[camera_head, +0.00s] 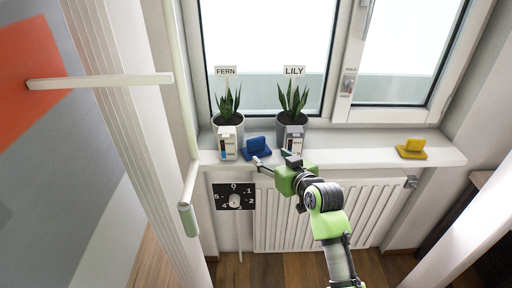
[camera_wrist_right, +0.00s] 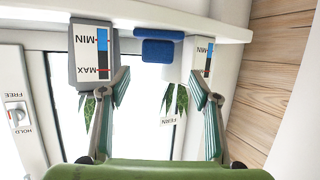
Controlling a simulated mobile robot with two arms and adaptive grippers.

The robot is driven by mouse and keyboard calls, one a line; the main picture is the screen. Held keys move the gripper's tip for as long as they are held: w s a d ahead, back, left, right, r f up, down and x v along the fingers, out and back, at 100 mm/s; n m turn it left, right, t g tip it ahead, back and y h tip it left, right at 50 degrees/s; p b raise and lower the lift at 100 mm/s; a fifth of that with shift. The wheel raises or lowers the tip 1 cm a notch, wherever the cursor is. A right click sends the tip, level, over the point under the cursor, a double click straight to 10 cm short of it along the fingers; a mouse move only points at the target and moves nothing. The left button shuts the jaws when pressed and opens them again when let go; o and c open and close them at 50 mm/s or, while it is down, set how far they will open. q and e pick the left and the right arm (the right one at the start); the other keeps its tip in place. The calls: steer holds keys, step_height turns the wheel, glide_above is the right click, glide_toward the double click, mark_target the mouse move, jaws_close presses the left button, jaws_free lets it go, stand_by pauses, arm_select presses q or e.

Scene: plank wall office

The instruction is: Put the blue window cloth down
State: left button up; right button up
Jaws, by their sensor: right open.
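The blue window cloth (camera_head: 258,146) sits folded on the white window sill (camera_head: 340,148), between the two plant pots. My right gripper (camera_head: 276,161) is open at the front edge of the sill, just in front of the cloth. In the right wrist view the blue cloth (camera_wrist_right: 158,50) lies beyond the fingertips, in line with the gap between the open fingers of the right gripper (camera_wrist_right: 160,88). Nothing shows between the fingers, and they look apart from the cloth. My left gripper is not in view.
A pot labelled FERN (camera_head: 227,128) and one labelled LILY (camera_head: 291,132) flank the cloth, each with a MIN/MAX gauge. A yellow cloth (camera_head: 412,148) lies at the sill's right end. Below are a radiator (camera_head: 380,210) and a dial (camera_head: 235,197). The sill between LILY and yellow is clear.

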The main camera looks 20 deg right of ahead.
mark_target(257, 140)
steer(key=x, duration=0.2)
steer(key=r+x, duration=0.1)
steer(key=x, duration=0.4)
steer(key=shift+w+r+p, duration=0.25)
steer(key=shift+w+p, duration=0.15)
steer(key=shift+w, duration=1)
steer(key=shift+p+x, duration=0.5)
steer(key=shift+x, duration=1.55)
steer(key=shift+c, duration=0.4)
steer(key=c, duration=0.8)
steer(key=shift+c, duration=0.6)
